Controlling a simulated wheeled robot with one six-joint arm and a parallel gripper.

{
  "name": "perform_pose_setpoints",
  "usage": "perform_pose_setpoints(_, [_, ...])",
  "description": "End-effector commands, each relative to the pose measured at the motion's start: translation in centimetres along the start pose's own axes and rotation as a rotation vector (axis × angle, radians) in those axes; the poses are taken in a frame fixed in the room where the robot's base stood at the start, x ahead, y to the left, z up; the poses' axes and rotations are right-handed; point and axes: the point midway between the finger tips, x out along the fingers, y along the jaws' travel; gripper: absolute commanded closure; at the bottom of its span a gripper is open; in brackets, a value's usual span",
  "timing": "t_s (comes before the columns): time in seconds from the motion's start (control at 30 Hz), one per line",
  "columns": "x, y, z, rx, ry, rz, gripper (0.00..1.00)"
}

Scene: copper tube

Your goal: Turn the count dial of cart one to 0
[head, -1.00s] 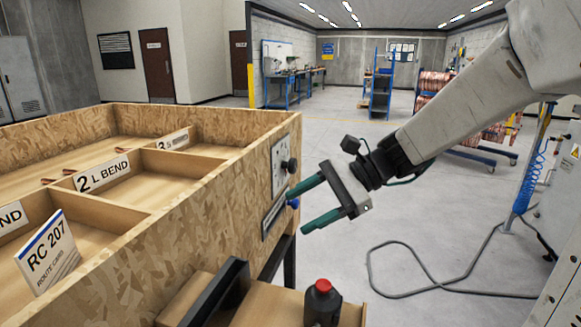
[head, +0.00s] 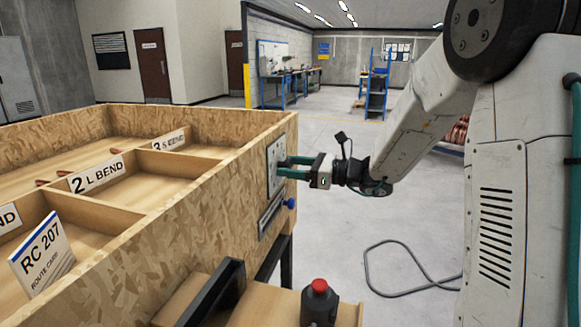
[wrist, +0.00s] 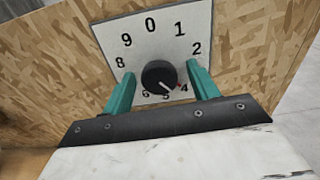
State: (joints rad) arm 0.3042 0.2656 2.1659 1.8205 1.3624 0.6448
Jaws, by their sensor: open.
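The count dial is a round black knob (wrist: 159,75) on a white number plate (wrist: 172,24) on the cart's wooden side. Its white pointer mark faces down and right in the wrist view, between 5 and 4, while 0 is at the top of the plate. My gripper (wrist: 161,77) is open, with one green finger on each side of the knob and a gap to it on both sides.
A blue knob (head: 291,203) sticks out below the plate. A black bottle with a red cap (head: 319,303) stands on a wooden ledge in front. The route card RC 207 (head: 42,252) stands in the cart. A grey cable (head: 400,283) lies on the floor at right.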

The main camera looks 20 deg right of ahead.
Motion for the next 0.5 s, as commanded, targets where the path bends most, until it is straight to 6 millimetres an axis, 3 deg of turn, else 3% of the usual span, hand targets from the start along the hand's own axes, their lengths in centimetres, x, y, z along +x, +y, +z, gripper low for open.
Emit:
perform_pose_setpoints(0.37, [0.72, 0.01, -0.02, 0.000, 0.001, -0.001, 0.44])
perform_pose_setpoints(0.5, [0.71, 0.01, -0.02, 0.000, 0.001, -0.001, 0.82])
